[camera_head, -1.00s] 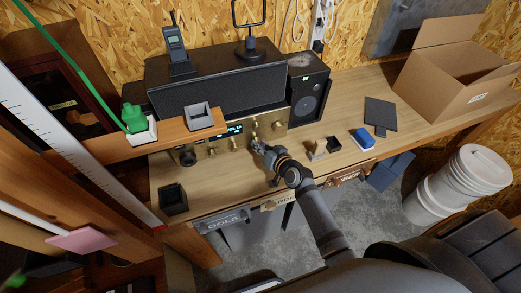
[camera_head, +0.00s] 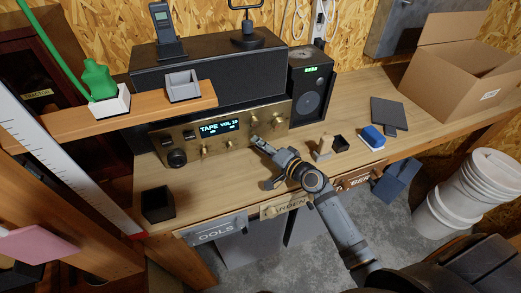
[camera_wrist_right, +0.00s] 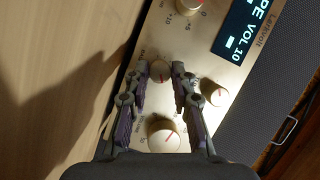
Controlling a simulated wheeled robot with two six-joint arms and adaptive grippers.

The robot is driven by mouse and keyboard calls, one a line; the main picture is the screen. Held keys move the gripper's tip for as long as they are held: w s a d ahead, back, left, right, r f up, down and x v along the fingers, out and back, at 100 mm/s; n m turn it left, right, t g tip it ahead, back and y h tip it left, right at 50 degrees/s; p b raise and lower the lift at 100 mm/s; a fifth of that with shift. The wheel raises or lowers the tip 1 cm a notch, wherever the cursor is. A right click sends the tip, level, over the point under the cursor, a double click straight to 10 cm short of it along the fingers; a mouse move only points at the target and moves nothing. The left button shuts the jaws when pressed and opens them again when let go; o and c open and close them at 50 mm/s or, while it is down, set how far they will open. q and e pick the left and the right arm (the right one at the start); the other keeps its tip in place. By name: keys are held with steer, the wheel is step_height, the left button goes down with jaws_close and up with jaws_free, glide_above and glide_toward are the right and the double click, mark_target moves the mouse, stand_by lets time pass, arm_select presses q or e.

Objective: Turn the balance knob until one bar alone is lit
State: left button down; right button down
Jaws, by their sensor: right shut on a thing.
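The brass-coloured amplifier (camera_head: 190,149) stands at the back of the bench and carries several knobs. Its display (camera_head: 221,127) reads "TAPE VOL 10"; small lit marks show below the text, too small to count. My right gripper (camera_head: 256,139) reaches the lower right of the panel. A larger knob (camera_wrist_right: 163,134) lies between the finger bases, and another knob (camera_wrist_right: 214,93) beside the right finger. My left gripper is not in view.
A black cup (camera_head: 157,204), wooden block (camera_head: 324,147) and blue-white block (camera_head: 372,138) stand on the bench. A speaker (camera_head: 310,92) is at right.

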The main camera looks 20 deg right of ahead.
stand_by(0.3)
steer(key=c, duration=1.1)
jaws_free()
steer(key=shift+s+d, duration=0.2)
steer(key=shift+s, duration=0.1)
steer(key=v, duration=0.7)
